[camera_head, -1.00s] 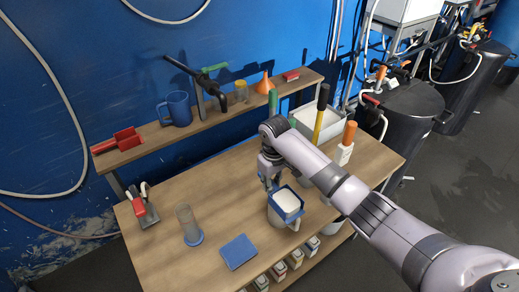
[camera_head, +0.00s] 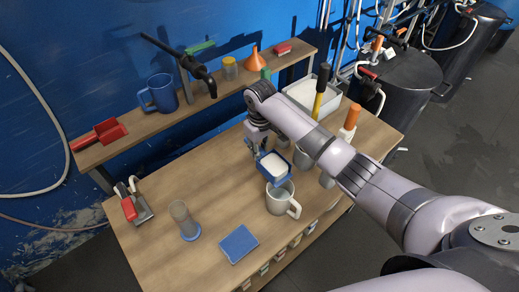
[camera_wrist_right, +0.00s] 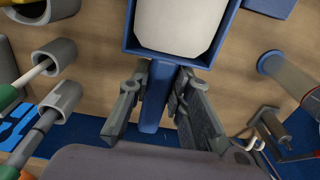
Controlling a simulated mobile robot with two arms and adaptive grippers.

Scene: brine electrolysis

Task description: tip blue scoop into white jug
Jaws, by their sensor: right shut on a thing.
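The blue scoop (camera_head: 274,179) is full of white powder (camera_head: 274,167) and looks about level. My right gripper (camera_head: 258,147) is shut on its handle. In the right wrist view the handle (camera_wrist_right: 153,108) runs between the fingers of my right gripper (camera_wrist_right: 158,95), and the scoop's tray (camera_wrist_right: 180,57) is at the top, with the powder in it. The white jug (camera_head: 281,203) stands upright on the table, handle to the right. The scoop is at the jug's far side and covers part of its rim in the head view. The jug's inside is mostly hidden. My left gripper is not in view.
A blue mat (camera_head: 238,244) and a clear cylinder with blue base (camera_head: 184,219) are left of the jug. Grey cups (camera_head: 303,157) and an orange-topped bottle (camera_head: 350,120) stand near my right arm. A white bin (camera_head: 297,91) is behind. The table's left middle is clear.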

